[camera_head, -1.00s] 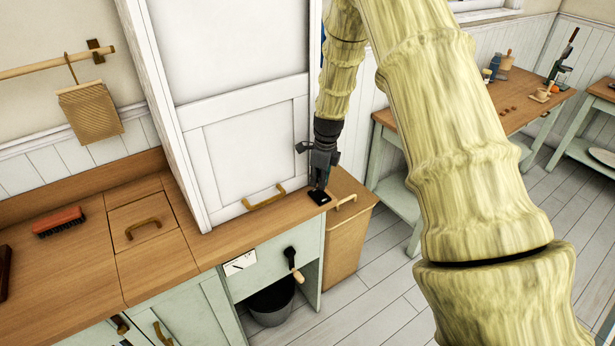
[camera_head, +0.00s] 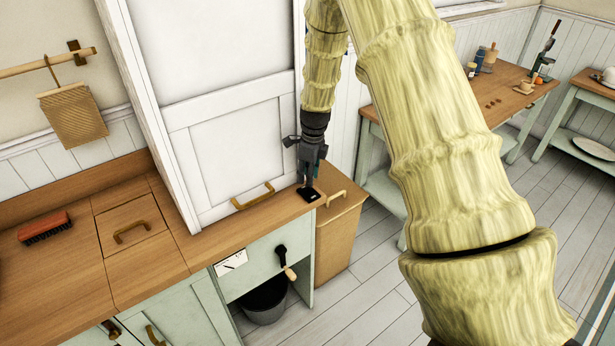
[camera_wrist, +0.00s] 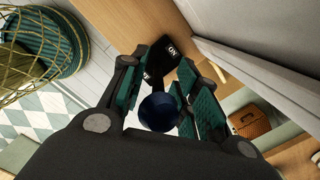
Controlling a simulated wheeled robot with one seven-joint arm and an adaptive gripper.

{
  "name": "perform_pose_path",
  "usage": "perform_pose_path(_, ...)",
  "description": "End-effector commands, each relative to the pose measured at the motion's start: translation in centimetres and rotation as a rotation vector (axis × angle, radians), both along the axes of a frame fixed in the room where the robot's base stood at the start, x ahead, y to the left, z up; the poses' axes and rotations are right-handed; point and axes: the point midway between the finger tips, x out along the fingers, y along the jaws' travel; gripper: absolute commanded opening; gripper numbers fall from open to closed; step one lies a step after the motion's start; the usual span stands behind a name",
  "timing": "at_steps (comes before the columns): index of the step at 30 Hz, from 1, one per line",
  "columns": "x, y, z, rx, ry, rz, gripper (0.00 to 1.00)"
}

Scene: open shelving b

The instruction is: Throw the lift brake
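The lift brake shows as a small black plate (camera_head: 309,195) on the wooden counter, just right of the white panel. In the wrist view the plate (camera_wrist: 167,58) carries the white word "ON". A dark blue round knob (camera_wrist: 158,112) shows in front of it, between my fingers; I take it to be part of the brake. My gripper (camera_head: 308,184) points down over the plate. In the wrist view its teal-padded fingers (camera_wrist: 158,95) stand either side of the knob, partly closed. Whether they touch or clamp the knob is not clear. The lever below the knob is hidden.
The tall white panel (camera_head: 235,150) with a brass handle (camera_head: 253,196) stands close left of my gripper. A crank (camera_head: 284,262) sits on the cabinet front below, above a dark bucket (camera_head: 265,300). A wooden bin (camera_head: 338,235) stands right of the counter.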

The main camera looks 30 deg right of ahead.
Motion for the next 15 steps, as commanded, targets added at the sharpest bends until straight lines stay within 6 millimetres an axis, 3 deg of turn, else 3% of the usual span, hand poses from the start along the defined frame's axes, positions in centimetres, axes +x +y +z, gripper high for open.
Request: perform_pose_path(15, -0.5, -0.6, 8.8, -0.002, -0.003, 0.000, 0.31)
